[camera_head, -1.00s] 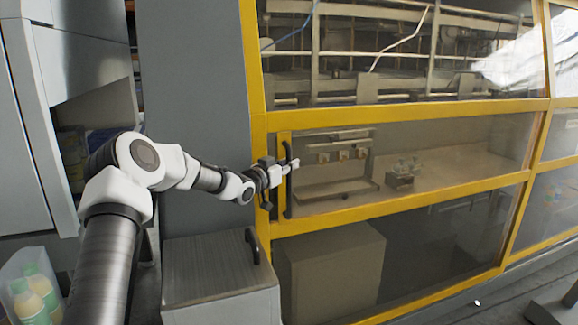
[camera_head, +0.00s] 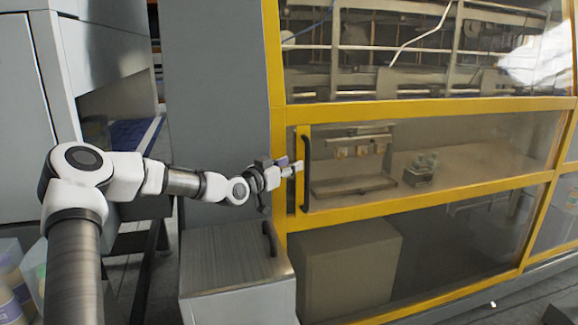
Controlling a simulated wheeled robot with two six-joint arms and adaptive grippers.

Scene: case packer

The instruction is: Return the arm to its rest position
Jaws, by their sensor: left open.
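My left arm (camera_head: 107,182) comes in from the lower left and stretches to the right. Its left gripper (camera_head: 290,169) is open, just beside the black vertical door handle (camera_head: 306,175) on the yellow-framed machine. Whether the fingers touch the handle cannot be told. Nothing shows held in the fingers. My right arm and gripper are not in view.
The case packer's yellow-framed glass door (camera_head: 425,203) fills the right side and looks closed. A grey cabinet (camera_head: 230,262) with a black handle stands below my gripper. Bottles (camera_head: 18,290) stand at the lower left. Grey floor shows at the lower right.

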